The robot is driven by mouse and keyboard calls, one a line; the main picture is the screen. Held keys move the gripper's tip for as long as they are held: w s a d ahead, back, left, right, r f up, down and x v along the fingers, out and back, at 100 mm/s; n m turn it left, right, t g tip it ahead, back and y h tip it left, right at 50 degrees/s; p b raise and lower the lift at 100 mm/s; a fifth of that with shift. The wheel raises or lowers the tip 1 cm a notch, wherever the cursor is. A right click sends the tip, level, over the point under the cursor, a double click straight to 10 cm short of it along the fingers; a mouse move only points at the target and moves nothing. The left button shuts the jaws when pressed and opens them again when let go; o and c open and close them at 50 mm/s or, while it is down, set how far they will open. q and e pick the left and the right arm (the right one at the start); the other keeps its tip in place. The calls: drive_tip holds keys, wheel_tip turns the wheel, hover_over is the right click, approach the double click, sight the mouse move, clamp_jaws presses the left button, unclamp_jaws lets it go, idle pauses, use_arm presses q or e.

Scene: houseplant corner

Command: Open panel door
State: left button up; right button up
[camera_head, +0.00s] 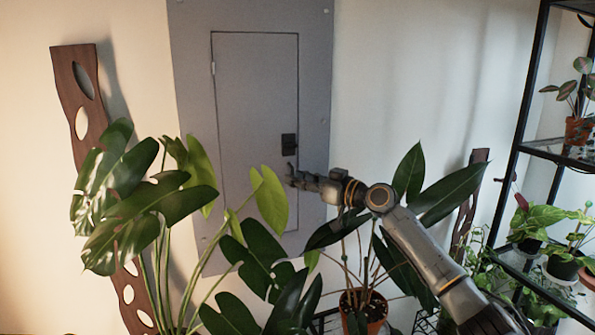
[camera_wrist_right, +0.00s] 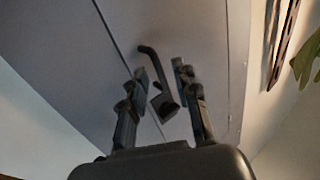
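The grey panel (camera_head: 190,60) is on the wall, and its narrow door (camera_head: 255,110) looks closed in its frame. A small dark latch (camera_head: 289,144) sits at the door's right edge. My right gripper (camera_head: 290,174) is just below the latch, in front of the door's right edge. In the right wrist view, the open fingers of this gripper (camera_wrist_right: 160,72) are spread with the dark bent latch handle (camera_wrist_right: 160,86) showing between them. I cannot tell whether they touch it. The door (camera_wrist_right: 60,70) also shows there. My left gripper is not in view.
A large leafy plant (camera_head: 150,205) stands in front of the panel's lower left. A potted plant (camera_head: 365,305) is below my right arm. A black shelf (camera_head: 520,130) with several plants is at right. A wooden plank with holes (camera_head: 75,90) leans at left.

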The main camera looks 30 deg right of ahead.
drive_tip(key=shift+w+a, duration=0.1)
drive_tip(key=shift+w, duration=0.2)
clamp_jaws()
